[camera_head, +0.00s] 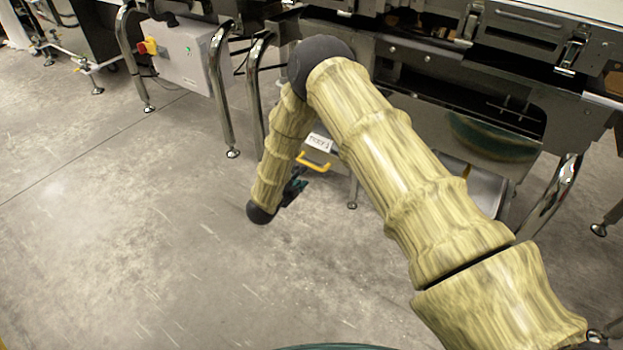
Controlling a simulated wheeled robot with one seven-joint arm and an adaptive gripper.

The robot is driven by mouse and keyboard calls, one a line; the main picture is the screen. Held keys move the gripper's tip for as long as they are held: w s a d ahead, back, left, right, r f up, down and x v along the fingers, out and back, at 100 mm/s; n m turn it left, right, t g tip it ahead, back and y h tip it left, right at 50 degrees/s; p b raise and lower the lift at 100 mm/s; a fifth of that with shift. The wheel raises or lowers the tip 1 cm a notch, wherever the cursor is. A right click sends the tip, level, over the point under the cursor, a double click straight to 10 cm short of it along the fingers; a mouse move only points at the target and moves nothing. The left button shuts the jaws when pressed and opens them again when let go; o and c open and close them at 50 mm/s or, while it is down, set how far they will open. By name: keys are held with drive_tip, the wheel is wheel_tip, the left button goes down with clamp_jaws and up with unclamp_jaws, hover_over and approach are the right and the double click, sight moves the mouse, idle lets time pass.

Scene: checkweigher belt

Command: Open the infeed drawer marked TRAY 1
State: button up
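A white label reading "TRAY 1" (319,142) shows under the machine, just left of my upper arm. A yellow handle (313,162) sits right below the label, on the drawer front. Most of the drawer is hidden behind my arm, so I cannot tell from this view how far it is in or out. My gripper (299,186) is dark and small, at the end of my bent arm, low and a little left of the yellow handle. It looks close to the handle, but contact cannot be made out. Its fingers are too small and dark to read.
The checkweigher frame (470,75) stands above and behind my arm on curved chrome legs (222,95). A grey control box (185,52) with a red and yellow switch hangs at the upper left. The concrete floor (130,240) at left and front is clear.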

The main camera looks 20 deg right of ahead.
sight(312, 165)
drive_tip(key=shift+w+d+f+m+g+h+b, duration=0.25)
drive_tip(key=shift+w+d+f+m+b, duration=0.5)
drive_tip(key=shift+w+d+b, duration=0.9)
drive_tip(key=shift+w+d+f+m+h+b, duration=0.35)
drive_tip(key=shift+w+d+f+m+b, duration=0.45)
drive_tip(key=shift+w+b, duration=0.9)
drive_tip(key=shift+w+d+f+m+g+h+b, duration=0.15)
drive_tip(key=shift+w+d+f+m+h+b, duration=0.25)
drive_tip(key=shift+w+d+f+b, duration=1)
drive_tip(key=shift+s+d+r+b, duration=0.1)
drive_tip(key=shift+d+r+b, duration=0.05)
drive_tip(key=shift+r+b, duration=0.35)
drive_tip(key=shift+f, duration=0.1)
clamp_jaws()
